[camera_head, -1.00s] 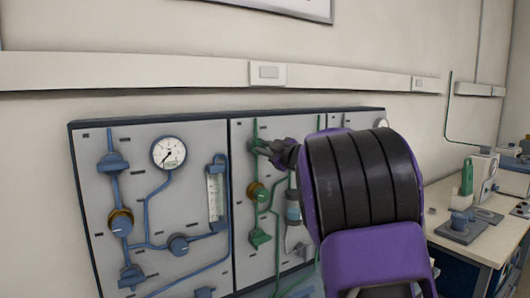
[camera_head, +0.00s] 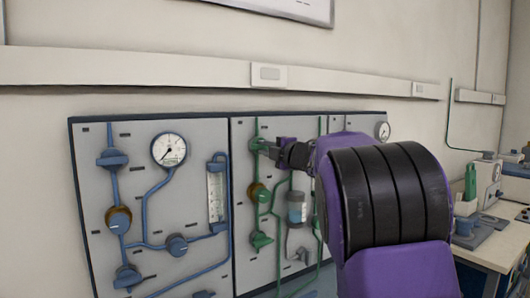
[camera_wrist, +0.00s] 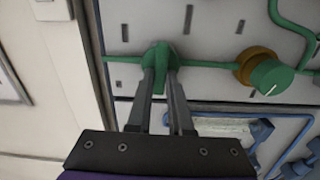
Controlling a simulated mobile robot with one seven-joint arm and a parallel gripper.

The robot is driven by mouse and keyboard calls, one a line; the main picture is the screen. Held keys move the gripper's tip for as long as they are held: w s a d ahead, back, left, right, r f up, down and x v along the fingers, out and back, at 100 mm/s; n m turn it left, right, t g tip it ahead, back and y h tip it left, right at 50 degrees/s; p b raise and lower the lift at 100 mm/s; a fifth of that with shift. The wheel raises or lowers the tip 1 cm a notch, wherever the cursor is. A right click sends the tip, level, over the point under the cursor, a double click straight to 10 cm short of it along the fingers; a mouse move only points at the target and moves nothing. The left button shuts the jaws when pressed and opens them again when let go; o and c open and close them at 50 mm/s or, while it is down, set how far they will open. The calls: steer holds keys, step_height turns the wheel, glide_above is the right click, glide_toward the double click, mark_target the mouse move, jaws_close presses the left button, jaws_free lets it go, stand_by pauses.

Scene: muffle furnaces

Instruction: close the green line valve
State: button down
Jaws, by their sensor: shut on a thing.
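The green valve (camera_head: 259,145) is at the top of the green line on the wall panel, in the head view. It also shows in the wrist view (camera_wrist: 160,53), on a green pipe. My gripper (camera_wrist: 163,84) is shut on its green handle, with one grey finger on each side. In the wrist view the handle points down between the fingers and appears to lie across the pipe. In the head view my gripper (camera_head: 274,149) reaches the valve from the right, and the fingers partly hide the handle.
Below the valve are a brass-and-green regulator (camera_head: 258,192) and another green valve (camera_head: 261,240). A blue line with a gauge (camera_head: 169,149) fills the left panel. My arm covers part of the right panel. A bench (camera_head: 487,256) with equipment stands at the right.

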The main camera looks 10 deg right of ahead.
stand_by(0.4)
steer(key=c, duration=0.8)
jaws_free()
steer(key=shift+s, duration=0.1)
